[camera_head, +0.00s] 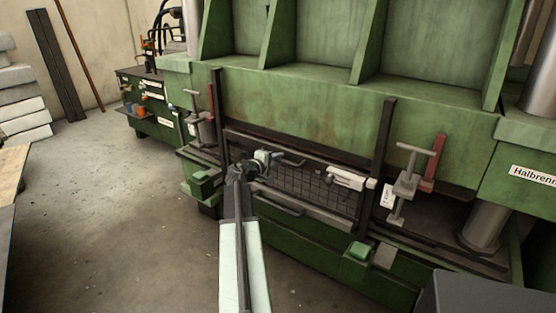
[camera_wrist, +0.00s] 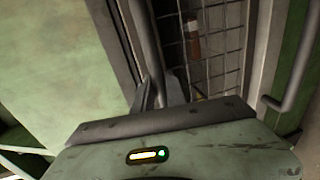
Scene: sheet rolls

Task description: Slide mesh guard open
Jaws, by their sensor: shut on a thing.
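The mesh guard (camera_head: 318,190) is a dark wire grid in a frame, across the low opening of the green press. In the wrist view its mesh (camera_wrist: 215,50) shows at the top, right of my gripper. My gripper (camera_head: 268,158) is at the guard's upper left part in the head view. In the wrist view my gripper (camera_wrist: 160,92) is shut on a grey bar, the guard handle (camera_wrist: 143,40), which runs up from between the fingers. The exact contact is partly hidden by the gripper body.
Dark upright posts (camera_head: 384,150) flank the guard. A grey T-handled clamp (camera_head: 405,185) and a red bar (camera_head: 434,165) stand at right. Open concrete floor (camera_head: 110,210) lies at left.

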